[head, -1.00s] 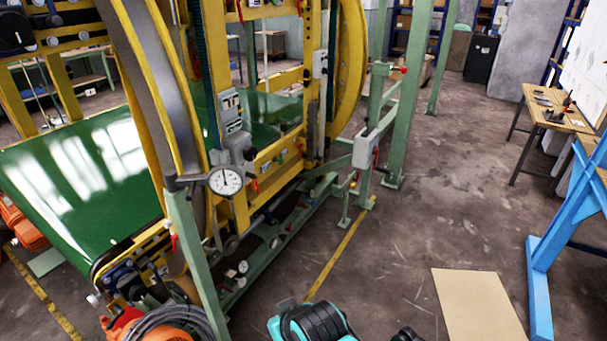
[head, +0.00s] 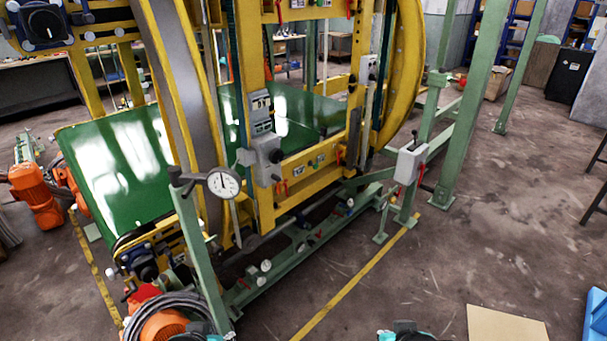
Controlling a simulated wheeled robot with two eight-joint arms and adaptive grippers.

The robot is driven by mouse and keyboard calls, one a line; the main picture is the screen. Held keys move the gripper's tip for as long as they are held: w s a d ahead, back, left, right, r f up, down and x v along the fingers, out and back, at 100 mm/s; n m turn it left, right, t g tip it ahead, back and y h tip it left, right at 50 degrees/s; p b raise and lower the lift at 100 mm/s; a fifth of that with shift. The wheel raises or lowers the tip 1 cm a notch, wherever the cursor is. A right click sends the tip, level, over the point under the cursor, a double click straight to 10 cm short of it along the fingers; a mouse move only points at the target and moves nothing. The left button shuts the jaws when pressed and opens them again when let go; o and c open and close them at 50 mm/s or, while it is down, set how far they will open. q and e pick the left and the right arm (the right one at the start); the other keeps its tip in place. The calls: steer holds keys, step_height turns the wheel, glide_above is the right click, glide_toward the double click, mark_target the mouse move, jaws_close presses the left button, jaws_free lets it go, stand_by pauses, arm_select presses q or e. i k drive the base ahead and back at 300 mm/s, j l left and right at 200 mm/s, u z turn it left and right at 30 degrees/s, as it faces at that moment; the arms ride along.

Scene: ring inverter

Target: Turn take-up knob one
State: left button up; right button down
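The yellow ring inverter (head: 405,60) stands ahead with a green belt conveyor (head: 125,165) through it. Small pale round knobs show low on the machine: one at the conveyor's near end (head: 112,272) and others on the green base rail (head: 266,265). I cannot tell which is take-up knob one; no label is readable. A round white dial gauge (head: 223,183) sits atop a green post in front. A teal and black part (head: 405,333), probably mine, is cut off at the bottom edge, apart from the machine.
An orange motor (head: 165,325) and coiled dark cable (head: 170,304) crowd the near-left foot. A grey switch box (head: 410,164) stands on a green post at right. A tan sheet (head: 505,325) lies on the floor. Open floor extends right of the yellow line (head: 355,280).

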mark_target(111, 274)
steer(key=j+u, duration=0.65)
steer(key=j, duration=0.25)
steer(key=i+j+u, duration=0.1)
steer(key=j+u, duration=0.25)
steer(key=i+j+u, duration=0.1)
steer(key=j, duration=0.25)
steer(key=i+j+u, duration=0.1)
steer(key=j, duration=0.25)
steer(key=i+j, duration=0.1)
steer(key=j, duration=0.2)
steer(key=i+j+u, duration=0.15)
steer(key=j, duration=0.2)
